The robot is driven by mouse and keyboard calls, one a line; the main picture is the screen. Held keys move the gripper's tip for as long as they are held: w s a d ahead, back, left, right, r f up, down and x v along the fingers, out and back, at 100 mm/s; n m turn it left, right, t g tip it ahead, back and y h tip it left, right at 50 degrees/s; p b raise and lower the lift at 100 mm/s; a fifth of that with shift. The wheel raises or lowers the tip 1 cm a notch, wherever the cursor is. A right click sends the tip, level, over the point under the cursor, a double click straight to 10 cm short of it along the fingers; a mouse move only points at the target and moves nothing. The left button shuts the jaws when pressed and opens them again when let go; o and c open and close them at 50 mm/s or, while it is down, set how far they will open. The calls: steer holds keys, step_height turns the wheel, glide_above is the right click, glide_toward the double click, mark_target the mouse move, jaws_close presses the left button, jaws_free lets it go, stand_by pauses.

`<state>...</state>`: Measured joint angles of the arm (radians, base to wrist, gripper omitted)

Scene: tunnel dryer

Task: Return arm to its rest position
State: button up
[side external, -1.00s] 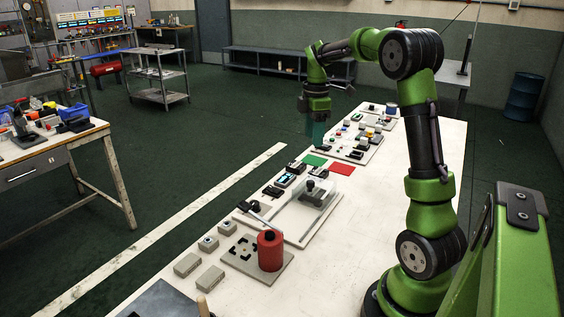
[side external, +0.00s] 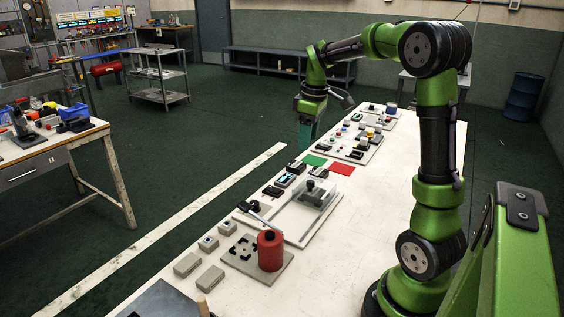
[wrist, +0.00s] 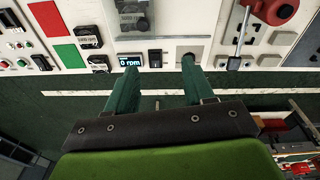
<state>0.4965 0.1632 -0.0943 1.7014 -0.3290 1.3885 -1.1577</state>
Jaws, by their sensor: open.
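My gripper (side external: 306,137) hangs in the air at the far-left side of the white table (side external: 375,215), near the green and red patches, with its teal fingers pointing down. In the wrist view, my gripper (wrist: 160,80) shows two teal fingers spread well apart with nothing held between them. The fingertips overlap the row of small modules in that view, including a display reading "0 rpm" (wrist: 130,60). I cannot tell the exact height above the table.
A red cylinder (side external: 270,250) stands on a grey plate at the table's near part. A clear-sided tunnel unit (side external: 312,195) sits behind it. A green patch (side external: 314,160), a red patch (side external: 342,169) and a control board (side external: 354,146) lie farther back. The table's right side is clear.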

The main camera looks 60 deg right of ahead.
steer(key=s+a+r+m+t+y, duration=0.1)
steer(key=s+a+m+t, duration=0.2)
steer(key=a, duration=0.9)
steer(key=s+a+r+m+t+y, duration=0.1)
steer(key=s+a+m+t, duration=0.1)
steer(key=s+a, duration=0.5)
steer(key=a, duration=0.5)
steer(key=shift+s+a+m+t, duration=0.3)
steer(key=shift+a+m+t, duration=0.05)
steer(key=shift+m+t, duration=0.05)
